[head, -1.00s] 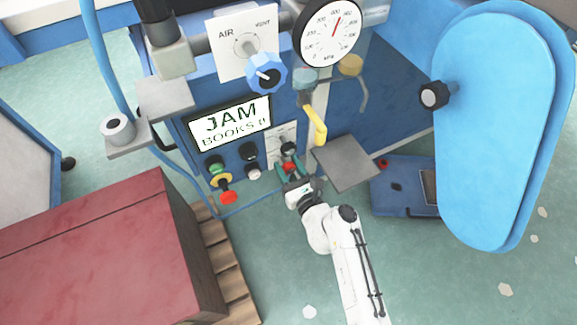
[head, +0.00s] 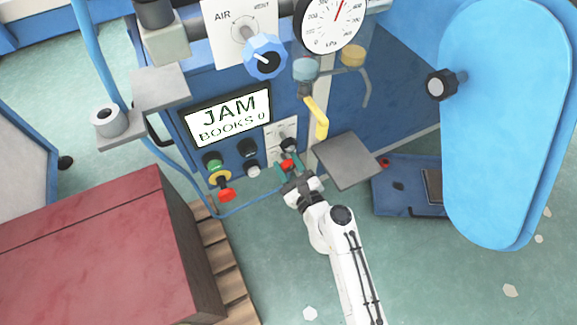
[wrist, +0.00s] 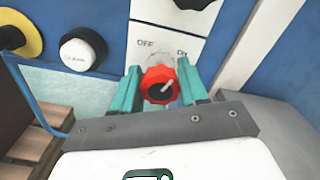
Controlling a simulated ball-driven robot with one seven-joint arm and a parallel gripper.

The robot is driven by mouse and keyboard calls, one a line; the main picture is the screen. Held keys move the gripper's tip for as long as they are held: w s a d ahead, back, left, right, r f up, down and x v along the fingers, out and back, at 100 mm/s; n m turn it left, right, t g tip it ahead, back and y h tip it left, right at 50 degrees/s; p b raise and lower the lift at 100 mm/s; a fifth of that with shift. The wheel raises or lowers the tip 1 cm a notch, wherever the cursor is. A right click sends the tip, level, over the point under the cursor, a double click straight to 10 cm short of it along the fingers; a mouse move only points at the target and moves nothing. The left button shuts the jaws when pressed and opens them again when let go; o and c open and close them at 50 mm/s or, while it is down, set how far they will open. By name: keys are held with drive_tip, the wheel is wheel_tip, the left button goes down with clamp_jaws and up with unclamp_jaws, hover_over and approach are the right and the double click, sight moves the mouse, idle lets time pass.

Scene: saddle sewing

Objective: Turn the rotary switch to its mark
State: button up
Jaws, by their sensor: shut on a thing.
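The rotary switch is a red knob (wrist: 158,86) with a white pointer line, on a white plate (wrist: 150,50) marked OFF at left and ON at right. Its pointer line slants to the upper right, towards the ON side. My gripper (wrist: 160,88) has its two teal fingers on either side of the knob and is shut on it. In the head view the red knob (head: 287,164) shows small at the panel's lower edge, with my gripper (head: 287,172) against it, partly hiding it.
A black knob (head: 289,145) sits just above. Several push buttons, including a white one (wrist: 77,54), are to the left. A grey shelf (head: 346,161) juts out close on the right, and a yellow lever handle (head: 321,118) hangs above it. A red-topped stack (head: 95,240) stands at left.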

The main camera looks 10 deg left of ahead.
drive_tip(key=n+b, duration=0.2)
drive_tip(key=n, duration=0.4)
drive_tip(key=shift+a+n+b, duration=0.1)
drive_tip(key=shift+n+b, duration=0.2)
drive_tip(key=n+b, duration=0.1)
drive_tip(key=n, duration=0.3)
drive_tip(key=shift+s+f, duration=0.1)
drive_tip(key=shift+a+n+b, duration=0.1)
drive_tip(key=shift+n+b, duration=0.55)
drive_tip(key=shift+n, duration=0.55)
drive_tip(key=o, duration=1)
